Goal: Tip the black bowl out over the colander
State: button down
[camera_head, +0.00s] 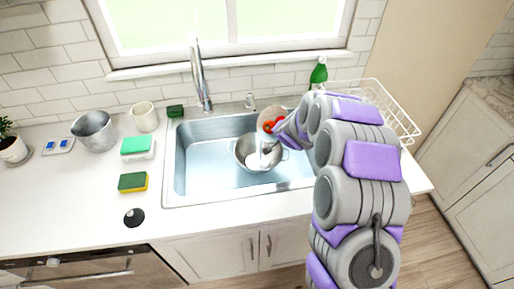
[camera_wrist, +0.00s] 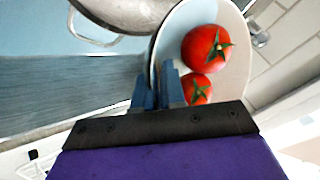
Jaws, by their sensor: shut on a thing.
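My gripper (camera_head: 283,127) is shut on the rim of a bowl (camera_head: 265,114), which it holds tilted above the sink. The bowl has a pale inside; its outer side hardly shows, with a dark edge in the wrist view (camera_wrist: 153,58). Two red tomatoes (camera_wrist: 206,47) with green stems lie in it. The steel colander (camera_head: 240,152) sits in the sink, below and slightly left of the bowl. Something whitish shows inside it, unclear at this size. Part of the colander also shows in the wrist view (camera_wrist: 125,14). My gripper's fingers (camera_wrist: 160,92) hide part of the bowl's edge.
The steel sink (camera_head: 188,168) has a tall faucet (camera_head: 200,75) behind it. A metal pot (camera_head: 94,130), a cream cup (camera_head: 144,117) and sponges (camera_head: 133,182) stand on the left counter. A green bottle (camera_head: 319,72) and a white wire rack (camera_head: 395,110) are at the right.

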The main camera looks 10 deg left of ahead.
jog(key=shift+s+a+r+n+t+h+b, duration=0.2)
jog(key=shift+r+t+h+b, duration=0.15)
jog(key=shift+t+b, duration=0.1)
jog(key=shift+s+a+r+n+t+h+b, duration=0.15)
jog(key=shift+r+n+t+h+b, duration=0.1)
jog(key=shift+t+h+b, duration=0.15)
dwell(0.8)
jog(key=shift+r, duration=0.1)
jog(key=shift+s+a+r+t, duration=0.1)
jog(key=shift+t, duration=0.15)
jog(key=shift+r, duration=0.1)
jog(key=shift+h+b, duration=0.25)
jog(key=shift+b, duration=0.05)
